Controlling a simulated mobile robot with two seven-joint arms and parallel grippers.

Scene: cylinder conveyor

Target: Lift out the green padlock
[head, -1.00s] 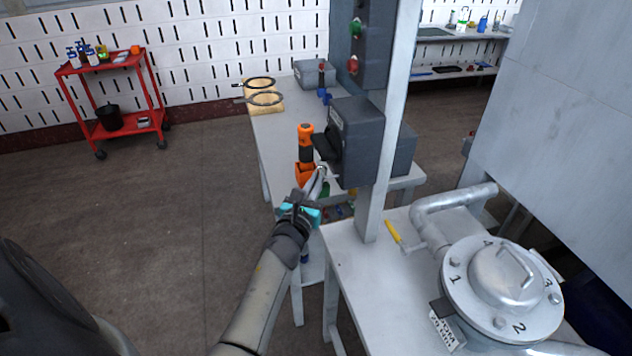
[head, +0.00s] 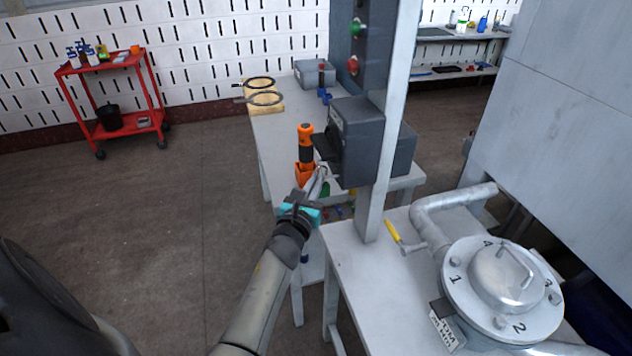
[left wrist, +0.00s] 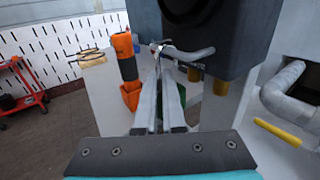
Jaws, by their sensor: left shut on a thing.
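The green padlock (head: 325,188) shows as a small green patch just below the fingertips, beside the dark grey box; most of it is hidden. In the left wrist view a green part (left wrist: 173,102) shows between and below the fingers. My left gripper (head: 320,172) reaches in from the front and is shut at a thin metal loop, which appears to be the padlock's shackle. In the left wrist view its fingers (left wrist: 159,75) run close together towards a grey bar under the box. My right gripper is not in view.
The dark grey box (head: 357,140) stands close right of the fingers. An orange-and-black tool in an orange holder (head: 304,172) is close left. A post (head: 382,185) and the near table with a lidded metal vessel (head: 503,285) lie right. Open floor lies left.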

